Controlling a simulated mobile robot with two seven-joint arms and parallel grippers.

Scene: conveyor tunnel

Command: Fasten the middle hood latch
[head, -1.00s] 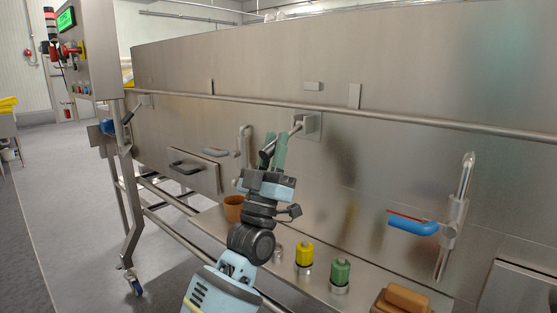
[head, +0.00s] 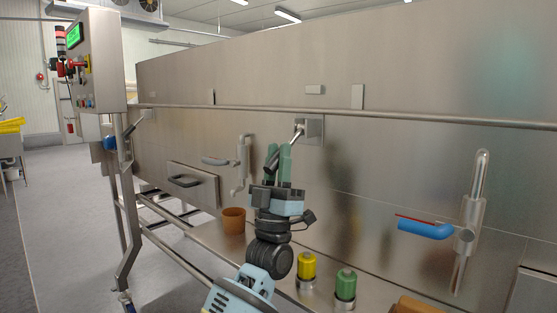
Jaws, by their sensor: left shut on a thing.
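The middle hood latch (head: 314,131) is a square metal plate on the steel side panel below the long rail. My left gripper (head: 279,160) has green fingers and comes up from below. It is shut on the lower part of the lever, which the fingers partly hide. Another latch with a similar slanting lever (head: 136,122) is at the far left end of the panel. My right gripper is not in view.
Below are a drawer (head: 192,185), a brown cup (head: 233,221), and yellow (head: 307,265) and green (head: 345,284) containers on a shelf. Floor is clear at left.

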